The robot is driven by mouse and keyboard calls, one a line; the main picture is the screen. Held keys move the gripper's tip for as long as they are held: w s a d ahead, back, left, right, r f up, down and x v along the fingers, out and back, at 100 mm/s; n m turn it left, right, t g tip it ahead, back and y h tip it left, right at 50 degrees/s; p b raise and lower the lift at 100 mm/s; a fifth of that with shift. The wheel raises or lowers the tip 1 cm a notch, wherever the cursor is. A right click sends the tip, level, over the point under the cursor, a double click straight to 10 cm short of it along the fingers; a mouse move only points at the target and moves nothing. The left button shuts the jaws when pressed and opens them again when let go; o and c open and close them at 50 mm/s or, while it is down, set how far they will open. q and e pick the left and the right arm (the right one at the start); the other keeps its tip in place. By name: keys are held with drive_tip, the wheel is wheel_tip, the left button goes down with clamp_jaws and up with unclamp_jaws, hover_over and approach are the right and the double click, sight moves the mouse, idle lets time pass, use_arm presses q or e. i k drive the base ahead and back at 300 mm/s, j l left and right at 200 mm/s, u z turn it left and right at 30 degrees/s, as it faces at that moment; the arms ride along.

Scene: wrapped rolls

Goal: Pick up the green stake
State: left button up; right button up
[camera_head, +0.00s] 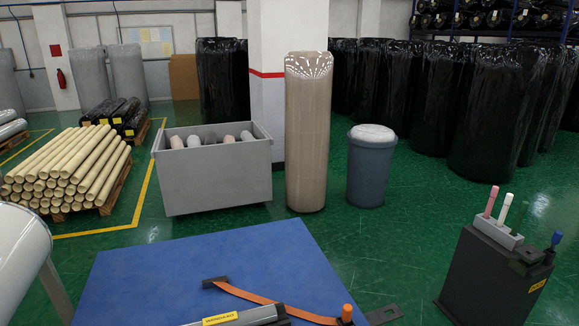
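A pink stake (490,202) and a white stake (505,208) stand upright in a small grey holder (492,234) on a black box at the right. Just right of the white one is a thin dark upright shape, possibly the green stake, but its colour blends with the green floor and I cannot tell. A blue-topped piece (556,240) stands at the box's right rear corner. I see neither of my grippers in the head view.
The black box (490,282) stands right of a blue surface (165,270) carrying an orange strap (270,301) and a bar with a yellow label (222,318). Green floor between is clear.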

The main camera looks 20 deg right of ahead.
sight(524, 205)
drive_tip(key=k, duration=0.6)
drive_tip(key=l+z, duration=0.15)
drive_tip(key=z, duration=1.55)
drive_tip(key=i+j+z, duration=0.1)
drive_tip(key=i, duration=0.4)
drive_tip(key=i+j+z, duration=0.1)
drive_tip(key=i+j, duration=0.15)
drive_tip(key=i, duration=0.25)
drive_tip(key=i+j+z, duration=0.1)
drive_tip(key=i+j, duration=0.15)
drive_tip(key=i, duration=0.25)
drive_tip(key=l+u, duration=0.25)
drive_tip(key=l, duration=1.05)
drive_tip(key=l+u, duration=0.3)
drive_tip(key=l, duration=1.05)
drive_tip(key=k, duration=0.05)
